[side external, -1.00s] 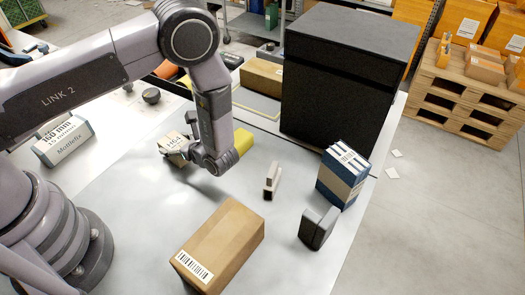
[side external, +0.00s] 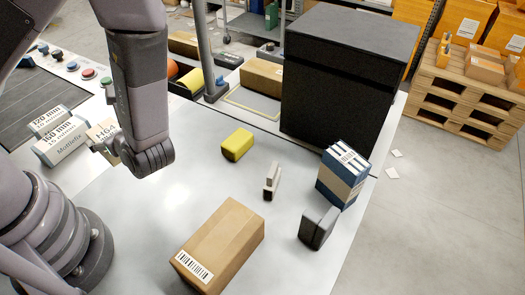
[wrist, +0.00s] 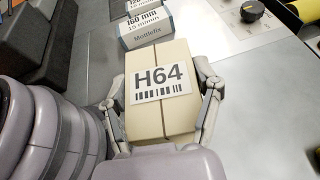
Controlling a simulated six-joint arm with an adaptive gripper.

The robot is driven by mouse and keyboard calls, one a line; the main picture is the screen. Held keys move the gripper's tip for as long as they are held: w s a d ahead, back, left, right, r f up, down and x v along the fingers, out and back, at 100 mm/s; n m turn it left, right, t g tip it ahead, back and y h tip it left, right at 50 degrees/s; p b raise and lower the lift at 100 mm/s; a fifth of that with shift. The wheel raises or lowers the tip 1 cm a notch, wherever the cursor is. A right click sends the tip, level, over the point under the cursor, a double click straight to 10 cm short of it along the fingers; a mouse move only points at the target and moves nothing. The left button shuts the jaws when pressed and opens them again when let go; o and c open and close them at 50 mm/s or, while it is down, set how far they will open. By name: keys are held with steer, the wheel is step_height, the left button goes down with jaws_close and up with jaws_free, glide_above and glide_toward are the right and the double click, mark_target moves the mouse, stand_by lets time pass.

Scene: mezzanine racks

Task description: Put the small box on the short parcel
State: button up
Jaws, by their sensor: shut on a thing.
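The small box is a cream carton labelled H64 (wrist: 160,110). In the side view the small box (side external: 103,130) is partly hidden behind my wrist. My gripper (wrist: 160,92) is shut on it, one finger on each side. A brown cardboard parcel with a barcode (side external: 222,243) lies flat at the front of the grey table. Another low brown parcel (side external: 262,77) lies at the back, inside a yellow outline, left of the black cabinet. I cannot tell which of them is the short parcel.
White Mottlefix boxes (side external: 62,145) stand left of my gripper, close to the held box. A yellow block (side external: 237,144), a small upright piece (side external: 271,181), a dark grey block (side external: 318,228) and a blue-and-tan box (side external: 343,175) stand on the table. A tall black cabinet (side external: 345,80) blocks the back.

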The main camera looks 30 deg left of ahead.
steer(key=shift+n+g, duration=0.4)
steer(key=r, duration=0.6)
steer(key=shift+s+a, duration=0.1)
steer(key=shift+s, duration=0.25)
steer(key=s+d+f+n+g+h, duration=0.1)
steer(key=s+d+n+g+h, duration=0.25)
steer(key=s+n+g, duration=0.5)
steer(key=n+g+h, duration=0.2)
steer(key=n+h, duration=1.7)
glide_above(218, 241)
step_height(218, 241, down, 8)
steer(key=shift+r, duration=0.1)
steer(key=shift+f, duration=2.2)
